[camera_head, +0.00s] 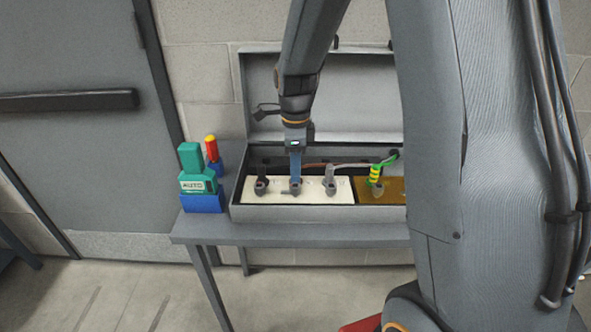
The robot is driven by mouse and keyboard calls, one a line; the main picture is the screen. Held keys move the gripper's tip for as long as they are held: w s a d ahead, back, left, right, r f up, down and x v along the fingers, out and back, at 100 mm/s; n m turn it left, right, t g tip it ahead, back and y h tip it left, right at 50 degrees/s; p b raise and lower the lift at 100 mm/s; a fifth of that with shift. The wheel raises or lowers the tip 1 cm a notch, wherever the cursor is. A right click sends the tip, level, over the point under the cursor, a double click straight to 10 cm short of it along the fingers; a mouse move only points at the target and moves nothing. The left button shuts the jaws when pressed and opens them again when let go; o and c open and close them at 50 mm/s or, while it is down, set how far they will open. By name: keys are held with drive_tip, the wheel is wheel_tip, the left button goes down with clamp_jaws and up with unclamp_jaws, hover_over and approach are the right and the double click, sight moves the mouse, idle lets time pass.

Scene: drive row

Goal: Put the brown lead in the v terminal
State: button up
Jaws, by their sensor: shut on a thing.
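My gripper (295,168), with blue fingers, points straight down into the open grey terminal box (300,212). It is shut at the second post from the left on the white terminal block (312,191). The brown lead (316,165) runs from the back right of the box to my fingers. Its end is hidden by them, so I cannot tell whether it sits in the terminal. A black lead (262,174) stands at the left post and a grey lead (330,173) at the third. I cannot read the terminal letters.
A green-yellow lead (376,174) stands at the brown plate (394,187) on the right. Left of the box, a teal tool (192,170) and a red-and-yellow handled tool (212,149) stand in blue holders. The raised lid (345,105) is behind my arm. The bench (290,233) front edge is clear.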

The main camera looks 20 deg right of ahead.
drive_tip(key=shift+f, duration=0.2)
drive_tip(key=o, duration=1.2)
drive_tip(key=shift+s, duration=0.1)
drive_tip(key=shift+r+b, duration=0.75)
drive_tip(key=shift+r, duration=3.2)
drive_tip(key=shift+w, duration=0.2)
